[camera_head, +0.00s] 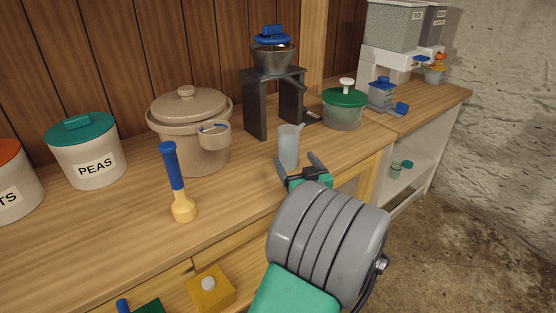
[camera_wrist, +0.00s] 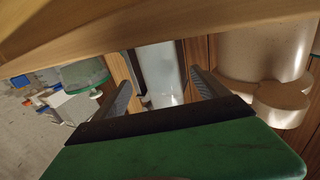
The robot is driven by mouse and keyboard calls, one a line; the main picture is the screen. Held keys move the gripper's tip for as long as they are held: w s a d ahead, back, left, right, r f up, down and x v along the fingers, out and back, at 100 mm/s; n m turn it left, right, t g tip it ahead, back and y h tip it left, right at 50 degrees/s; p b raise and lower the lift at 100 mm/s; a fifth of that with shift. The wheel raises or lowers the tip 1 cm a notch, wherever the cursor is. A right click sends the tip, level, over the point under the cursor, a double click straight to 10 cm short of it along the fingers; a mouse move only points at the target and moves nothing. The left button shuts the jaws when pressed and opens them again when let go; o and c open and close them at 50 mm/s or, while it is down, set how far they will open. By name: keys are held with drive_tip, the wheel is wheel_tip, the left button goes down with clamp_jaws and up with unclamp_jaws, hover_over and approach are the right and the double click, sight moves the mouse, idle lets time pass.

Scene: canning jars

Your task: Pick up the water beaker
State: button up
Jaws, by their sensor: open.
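The water beaker (camera_head: 288,147) is a pale translucent cup with a small spout, standing upright on the wooden counter near its front edge. My gripper (camera_head: 297,164) is open and empty, just in front of the beaker, with its two dark fingers spread and pointing at it. In the wrist view, which is turned over, the beaker (camera_wrist: 165,76) shows between the two fingers of my gripper (camera_wrist: 163,88). I cannot tell whether the fingertips reach past its near side. My gripper hides part of the beaker's lower end in the head view.
The beige lidded crock (camera_head: 187,128) with a hanging cup stands left of the beaker. The dark stand (camera_head: 256,105) with a metal funnel is behind it. A green-lidded jar (camera_head: 343,113) stands to the right. The blue-and-yellow tool (camera_head: 175,180) stands further left. The counter (camera_head: 120,215) is clear at the front left.

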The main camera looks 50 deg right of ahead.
drive_tip(key=x, duration=0.7)
drive_tip(key=shift+w+d+r+p, duration=0.1)
drive_tip(key=shift+p, duration=0.25)
drive_tip(key=shift+c, duration=0.3)
drive_tip(key=c, duration=1.5)
drive_tip(key=shift+r, duration=0.1)
drive_tip(key=shift+c, duration=0.3)
